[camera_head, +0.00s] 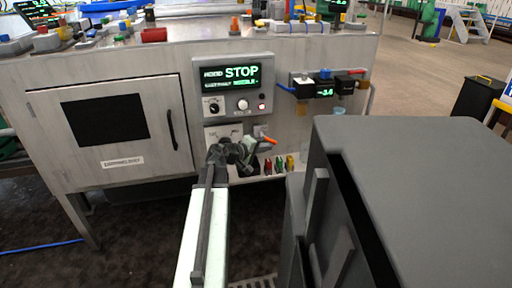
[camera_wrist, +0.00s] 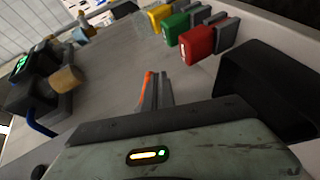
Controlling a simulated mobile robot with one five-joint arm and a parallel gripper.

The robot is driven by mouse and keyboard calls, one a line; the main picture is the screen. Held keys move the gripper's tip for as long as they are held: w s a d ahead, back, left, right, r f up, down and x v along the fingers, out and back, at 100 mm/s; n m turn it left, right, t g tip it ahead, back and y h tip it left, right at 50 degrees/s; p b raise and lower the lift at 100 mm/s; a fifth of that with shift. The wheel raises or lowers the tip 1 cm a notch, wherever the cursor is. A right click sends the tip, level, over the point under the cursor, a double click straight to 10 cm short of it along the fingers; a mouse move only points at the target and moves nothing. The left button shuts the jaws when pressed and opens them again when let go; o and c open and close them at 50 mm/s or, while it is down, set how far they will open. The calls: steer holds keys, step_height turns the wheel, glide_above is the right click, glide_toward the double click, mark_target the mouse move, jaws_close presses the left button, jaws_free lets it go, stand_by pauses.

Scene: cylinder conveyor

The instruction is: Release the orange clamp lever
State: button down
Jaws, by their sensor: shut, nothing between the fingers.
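The orange clamp lever (camera_head: 268,140) sticks out from a small grey mount on the front panel of the machine, pointing right and slightly down in the head view. In the wrist view the orange lever (camera_wrist: 147,82) shows as a thin strip right beside the fingers, on their left, partly hidden. My gripper (camera_head: 250,146) is at the panel just left of the lever in the head view. In the wrist view my gripper's fingers (camera_wrist: 156,90) are together with nothing between them. I cannot tell whether they touch the lever.
Red (camera_head: 268,167), green (camera_head: 279,164) and yellow (camera_head: 291,163) tagged pieces hang below and right of the lever. A control box (camera_head: 235,88) reading STOP sits above. A black unit (camera_head: 325,91) reading -3.6 is upper right. A closed cabinet door (camera_head: 150,150) is left.

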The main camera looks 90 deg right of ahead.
steer(key=shift+s, duration=0.1)
stand_by(1.1)
steer(key=p+v, duration=0.2)
steer(key=v, duration=0.5)
steer(key=shift+w+a, duration=0.2)
steer(key=shift+w, duration=0.15)
